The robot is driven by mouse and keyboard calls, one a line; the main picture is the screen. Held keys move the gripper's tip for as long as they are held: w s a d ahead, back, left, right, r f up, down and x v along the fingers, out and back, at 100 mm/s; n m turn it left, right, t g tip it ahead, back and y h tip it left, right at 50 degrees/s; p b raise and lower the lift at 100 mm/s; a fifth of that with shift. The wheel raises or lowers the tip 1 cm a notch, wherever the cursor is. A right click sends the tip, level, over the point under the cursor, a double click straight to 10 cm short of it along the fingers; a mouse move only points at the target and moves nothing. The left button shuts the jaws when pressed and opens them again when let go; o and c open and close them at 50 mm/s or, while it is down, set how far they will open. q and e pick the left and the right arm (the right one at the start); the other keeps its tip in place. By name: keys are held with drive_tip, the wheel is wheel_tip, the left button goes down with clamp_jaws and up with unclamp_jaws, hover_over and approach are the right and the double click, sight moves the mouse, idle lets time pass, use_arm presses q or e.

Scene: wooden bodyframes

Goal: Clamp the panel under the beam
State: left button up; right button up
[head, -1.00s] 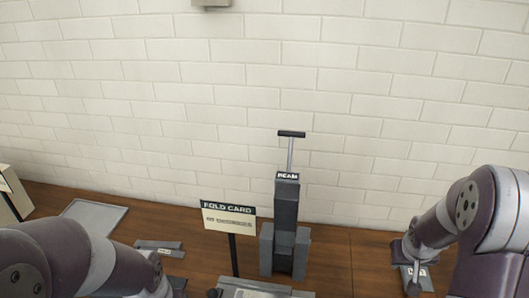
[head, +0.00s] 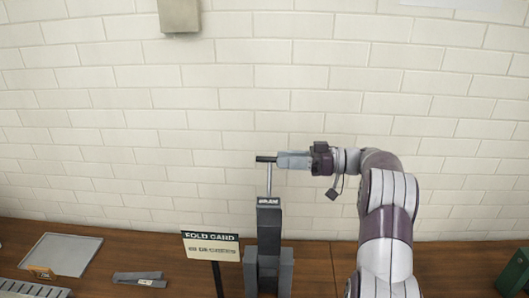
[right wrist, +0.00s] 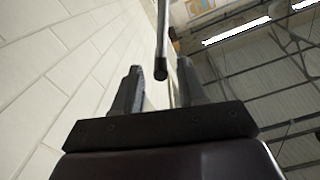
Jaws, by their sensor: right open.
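A dark grey beam press (head: 268,222) stands upright on the bench, with a small label near its top. A thin rod rises from it to a dark T-handle (head: 265,159). My right gripper (head: 283,161) reaches in from the right at handle height, its fingertips at the handle's right end. In the right wrist view the bar's end (right wrist: 161,74) lies between the two spread fingers, with gaps at both sides. I cannot tell which piece is the panel, or whether one is under the beam. My left gripper is not in view.
A fold card sign (head: 211,246) stands left of the press. A grey tray (head: 62,254) and a small grey labelled piece (head: 139,279) lie further left. A dark green box (head: 515,272) is at the right edge. A pale brick wall (head: 110,130) stands behind.

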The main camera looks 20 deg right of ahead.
sight(266, 158)
drive_tip(key=p+x, duration=0.1)
drive_tip(key=x, duration=0.4)
drive_tip(key=shift+a+r, duration=0.15)
drive_tip(key=shift+r, duration=0.05)
drive_tip(key=shift+w+f, duration=0.1)
drive_tip(key=shift+f, duration=0.05)
drive_tip(key=shift+a, duration=0.1)
